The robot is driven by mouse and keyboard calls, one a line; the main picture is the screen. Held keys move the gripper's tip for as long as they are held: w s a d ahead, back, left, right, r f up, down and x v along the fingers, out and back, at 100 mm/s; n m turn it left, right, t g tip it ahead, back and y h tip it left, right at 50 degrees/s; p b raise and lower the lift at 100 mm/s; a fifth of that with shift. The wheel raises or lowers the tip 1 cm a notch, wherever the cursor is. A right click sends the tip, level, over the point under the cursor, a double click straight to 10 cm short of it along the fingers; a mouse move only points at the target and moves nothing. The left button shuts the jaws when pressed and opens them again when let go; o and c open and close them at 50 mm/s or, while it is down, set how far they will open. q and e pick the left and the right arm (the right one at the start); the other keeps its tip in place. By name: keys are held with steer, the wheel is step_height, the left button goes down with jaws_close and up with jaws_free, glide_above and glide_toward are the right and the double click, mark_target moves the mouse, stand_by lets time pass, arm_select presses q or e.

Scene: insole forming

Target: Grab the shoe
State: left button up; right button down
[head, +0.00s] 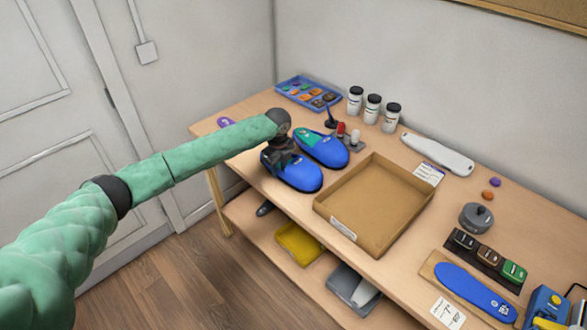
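Two blue shoes lie side by side on the wooden workbench, left of an open brown box. The nearer shoe (297,174) is close to the bench's front edge. The farther shoe (327,150) has a green part at its opening. My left gripper (277,160) is over the rear opening of the nearer shoe, pointing down. Its fingertips are dark and partly hidden against the shoe, so I cannot tell whether they are open or shut, or whether they touch it. My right gripper is not in view.
The open box (338,222) takes up the middle of the bench. A blue tray (281,91) with small parts and several white jars (373,108) stand at the back. A yellow bin (298,243) and a grey bin (350,287) sit on the lower shelf.

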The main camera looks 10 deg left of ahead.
arm_select(q)
jaws_close()
steer(key=shift+r, duration=0.15)
